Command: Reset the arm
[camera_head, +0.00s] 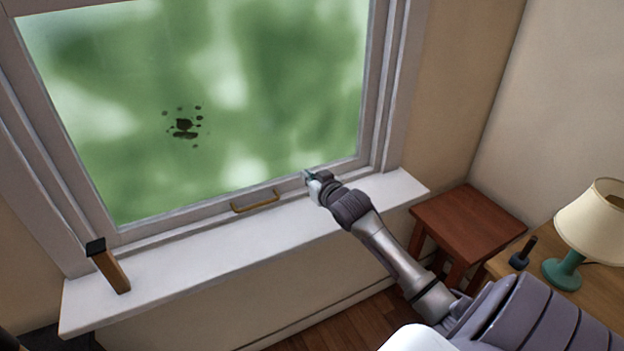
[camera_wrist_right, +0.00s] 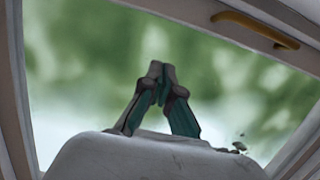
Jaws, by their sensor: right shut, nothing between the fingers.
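My right arm reaches in from the lower right of the head view. Its gripper (camera_head: 309,176) is over the window sill, near the bottom rail of the window and to the right of the brass handle (camera_head: 255,201). The right wrist view shows the gripper (camera_wrist_right: 158,70) with its fingertips together and nothing between them. The window glass (camera_wrist_right: 80,70) lies behind it, and the handle (camera_wrist_right: 255,29) is at the upper right there. My left gripper does not show.
A white sill (camera_head: 215,255) runs under the window. A wooden block with a black top (camera_head: 112,270) stands at its left end. A dark splatter (camera_head: 184,127) marks the glass (camera_head: 270,90). At right are a reddish stool (camera_head: 467,222) and a lamp (camera_head: 592,225) on a wooden table.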

